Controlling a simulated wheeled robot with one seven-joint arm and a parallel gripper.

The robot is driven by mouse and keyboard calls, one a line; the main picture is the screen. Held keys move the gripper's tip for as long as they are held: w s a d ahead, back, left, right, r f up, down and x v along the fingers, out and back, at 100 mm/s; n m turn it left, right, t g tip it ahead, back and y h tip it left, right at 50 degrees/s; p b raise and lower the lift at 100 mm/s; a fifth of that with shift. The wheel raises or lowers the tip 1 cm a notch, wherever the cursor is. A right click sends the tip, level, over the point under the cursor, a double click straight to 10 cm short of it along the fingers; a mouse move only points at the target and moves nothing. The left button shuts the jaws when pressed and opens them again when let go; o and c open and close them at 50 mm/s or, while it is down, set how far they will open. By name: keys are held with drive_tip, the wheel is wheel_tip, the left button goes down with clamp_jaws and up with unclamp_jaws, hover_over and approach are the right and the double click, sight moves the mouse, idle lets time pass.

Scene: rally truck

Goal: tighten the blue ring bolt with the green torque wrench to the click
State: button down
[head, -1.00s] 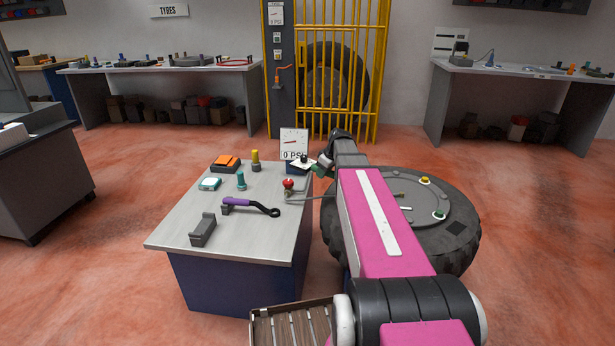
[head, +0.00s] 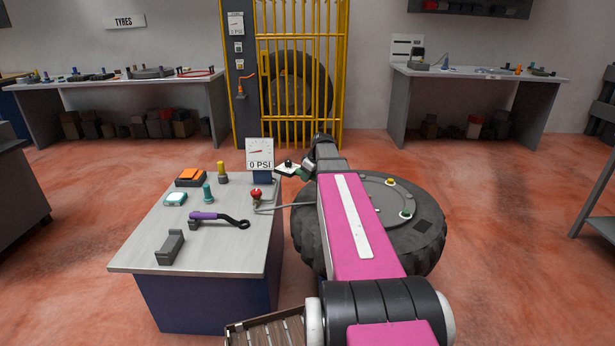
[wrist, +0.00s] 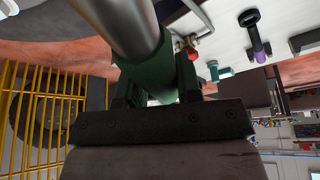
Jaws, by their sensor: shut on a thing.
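My gripper (wrist: 157,88) is shut on the green handle of the torque wrench (wrist: 147,62) in the wrist view. The wrench's thick metal shaft runs up out of that view, and its working end is not seen. In the head view a bit of green (head: 303,174) shows at my gripper, between the bench and the wheel. The wheel (head: 423,250) lies flat to the right, partly behind my pink arm. A yellow bolt (head: 391,182) and a green bolt (head: 406,214) show on its disc. I cannot make out the blue ring bolt.
The bench (head: 140,262) holds a purple-handled wrench (head: 205,216), a grey cradle (head: 170,246), a teal post (head: 207,194), a yellow post (head: 222,172), and a red knob (head: 256,193) with a pipe. A 0 PSI gauge (head: 259,154) stands behind. A yellow cage (head: 300,125) is farther back.

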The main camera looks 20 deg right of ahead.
drive_tip(key=shift+f, duration=3.6)
drive_tip(key=c, duration=1.6)
unclamp_jaws()
drive_tip(key=shift+c, duration=0.2)
clamp_jaws()
drive_tip(key=shift+w+d+m+h, duration=0.2)
drive_tip(key=shift+w+d+m, duration=0.3)
drive_tip(key=shift+d, duration=0.2)
drive_tip(key=shift+w+d+m+h, duration=0.2)
drive_tip(key=shift+w+d+m, duration=0.15)
drive_tip(key=shift+d+m, duration=0.3)
drive_tip(key=shift+w+d+m+t+h, duration=0.2)
drive_tip(key=shift+d+m, duration=0.15)
drive_tip(key=shift+d, duration=0.2)
drive_tip(key=shift+w+d+m+t+h, duration=0.1)
drive_tip(key=shift+w+d+m, duration=0.15)
drive_tip(key=shift+d, duration=0.25)
